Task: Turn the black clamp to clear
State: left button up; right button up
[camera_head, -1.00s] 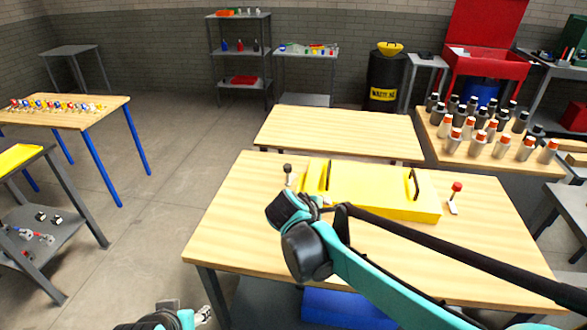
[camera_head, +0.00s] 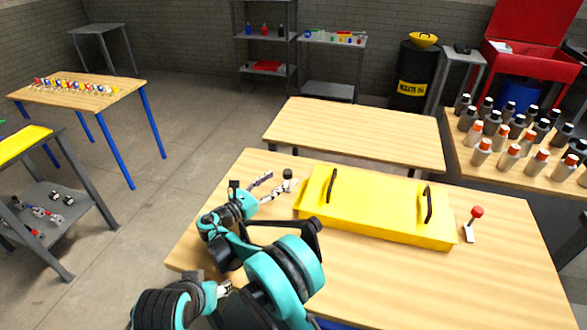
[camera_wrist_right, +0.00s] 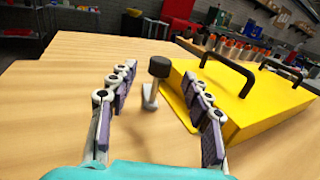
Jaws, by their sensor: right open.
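The black clamp (camera_head: 287,174) stands upright at the left end of the yellow chassis (camera_head: 385,205), on the wooden table. In the right wrist view the black clamp (camera_wrist_right: 158,67) shows a black knob on a grey stem, with a small grey plate at its base. My right gripper (camera_head: 277,184) is open beside it. In the wrist view the knob appears between the fingers of my right gripper (camera_wrist_right: 157,80), beyond them, with no contact visible. My left gripper (camera_head: 224,288) is low at the table's near edge, partly hidden; its jaws are unclear.
A red-knobbed clamp (camera_head: 474,220) stands at the chassis's right end. Two black handles (camera_head: 429,205) rise from the chassis top. Several bottles (camera_head: 510,155) stand on a table at the right. An empty wooden table (camera_head: 350,130) lies behind.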

aim_at(284, 175)
jog(key=x, duration=0.6)
jog(key=shift+w+d+p, duration=0.15)
jog(key=shift+d+p, duration=0.1)
jog(key=shift+p, duration=0.05)
grip_shut()
